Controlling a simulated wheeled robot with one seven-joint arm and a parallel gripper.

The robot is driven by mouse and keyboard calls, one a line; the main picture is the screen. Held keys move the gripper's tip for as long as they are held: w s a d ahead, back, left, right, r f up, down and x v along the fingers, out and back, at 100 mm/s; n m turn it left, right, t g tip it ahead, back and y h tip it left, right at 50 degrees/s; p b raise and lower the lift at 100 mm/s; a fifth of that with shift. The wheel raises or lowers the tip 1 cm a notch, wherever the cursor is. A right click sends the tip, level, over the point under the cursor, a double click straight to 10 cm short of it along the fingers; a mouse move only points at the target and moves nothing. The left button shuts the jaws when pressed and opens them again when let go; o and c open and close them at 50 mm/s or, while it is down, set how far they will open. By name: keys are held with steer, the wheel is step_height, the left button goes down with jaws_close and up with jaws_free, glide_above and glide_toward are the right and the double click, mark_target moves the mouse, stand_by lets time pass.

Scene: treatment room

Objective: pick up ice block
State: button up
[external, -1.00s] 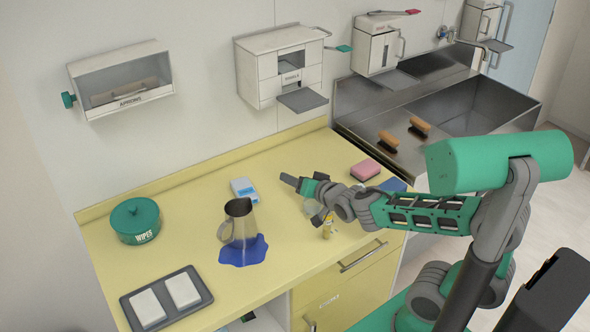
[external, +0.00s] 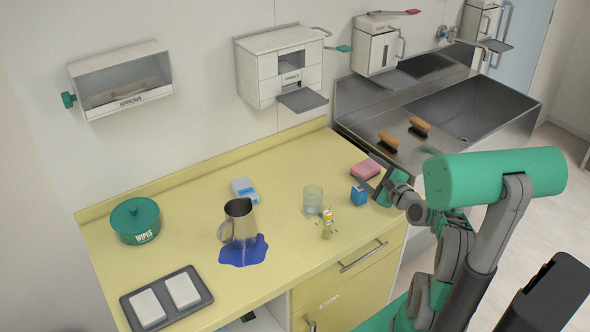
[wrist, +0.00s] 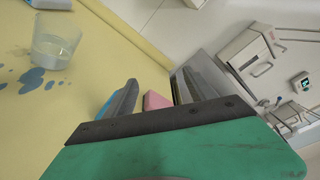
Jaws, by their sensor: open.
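A small blue block (external: 359,195), which may be the ice block, sits on the yellow counter (external: 200,205) near its right end. My gripper (external: 377,183) is low over the counter just right of the blue block. In the wrist view my gripper (wrist: 160,80) is open with nothing held. A pink sponge (wrist: 155,100) shows beyond and between its fingers. A blue patch (wrist: 108,105) is partly hidden behind the left finger; I cannot tell if it is the block.
A grey tray (external: 205,300) holds two white slabs. The steel sink (external: 470,110) is at the right.

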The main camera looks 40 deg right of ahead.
mark_target(364, 194)
steer(key=a+f+m, duration=0.2)
steer(key=f, duration=0.1)
steer(key=shift+s+f+m+y, duration=0.1)
steer(key=shift+s+m+y, duration=0.1)
steer(key=shift+m+y, duration=0.15)
steer(key=s+f+m, duration=0.1)
steer(key=m, duration=0.1)
steer(key=s+f+m, duration=0.1)
steer(key=f+m, duration=0.1)
steer(key=m, duration=0.1)
steer(key=s+f+m+t+h, duration=0.1)
steer(key=m, duration=0.2)
steer(key=shift+s+a+f, duration=0.15)
steer(key=shift+a+f, duration=0.05)
steer(key=shift+f, duration=0.05)
steer(key=shift+m, duration=0.25)
steer(key=shift+w+d, duration=0.15)
steer(key=shift+w, duration=1.05)
steer(key=shift+w+d, duration=0.15)
steer(key=shift+w, duration=1.05)
steer(key=shift+c, duration=0.6)
jaws_close()
